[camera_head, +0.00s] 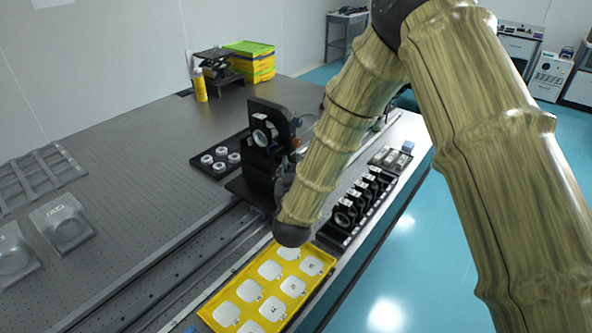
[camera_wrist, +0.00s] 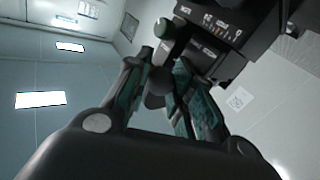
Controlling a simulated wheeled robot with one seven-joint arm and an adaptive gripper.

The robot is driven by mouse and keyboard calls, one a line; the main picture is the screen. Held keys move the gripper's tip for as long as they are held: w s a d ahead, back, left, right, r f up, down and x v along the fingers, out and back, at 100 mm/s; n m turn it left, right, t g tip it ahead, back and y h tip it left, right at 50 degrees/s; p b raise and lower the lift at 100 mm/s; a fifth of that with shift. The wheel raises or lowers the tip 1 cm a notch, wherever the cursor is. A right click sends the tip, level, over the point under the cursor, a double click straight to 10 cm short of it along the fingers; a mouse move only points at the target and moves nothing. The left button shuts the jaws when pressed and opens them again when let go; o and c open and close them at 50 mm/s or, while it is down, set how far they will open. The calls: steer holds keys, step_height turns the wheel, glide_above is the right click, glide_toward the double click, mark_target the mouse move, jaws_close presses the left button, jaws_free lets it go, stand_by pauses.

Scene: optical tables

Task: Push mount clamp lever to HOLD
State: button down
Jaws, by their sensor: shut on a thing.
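In the wrist view the black mount (camera_wrist: 235,22) fills the upper right and bears small white labels, too blurred to read with certainty. A grey clamp lever with a rounded end (camera_wrist: 158,82) sticks out from beside it, between the fingers of my gripper (camera_wrist: 162,62). The gripper's green-padded fingers are shut on the lever, one on either side. In the head view the black mount (camera_head: 262,135) stands upright at the table's middle, with a round optic in its upper part. My arm comes down at its right and hides the lever and most of the gripper there.
A yellow tray (camera_head: 237,292) with white pads lies in front of the arm. A black rack (camera_head: 345,218) of several optics stands to its right. A dark plate with white rings (camera_head: 207,158) lies left of the mount.

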steer(key=shift+s+a+m+h+b, duration=0.2)
steer(key=shift+m+h, duration=0.35)
steer(key=shift+h, duration=0.4)
steer(key=shift+s+a+m+h+b, duration=0.1)
steer(key=shift+a+m+h+b, duration=0.1)
steer(key=shift+m+h, duration=0.55)
steer(key=shift+h, duration=0.3)
steer(key=c, duration=1.2)
jaws_free()
steer(key=shift+d, duration=0.1)
steer(key=shift+a, duration=0.25)
steer(key=s+a, duration=0.2)
steer(key=s, duration=0.9)
steer(key=shift+s, duration=0.4)
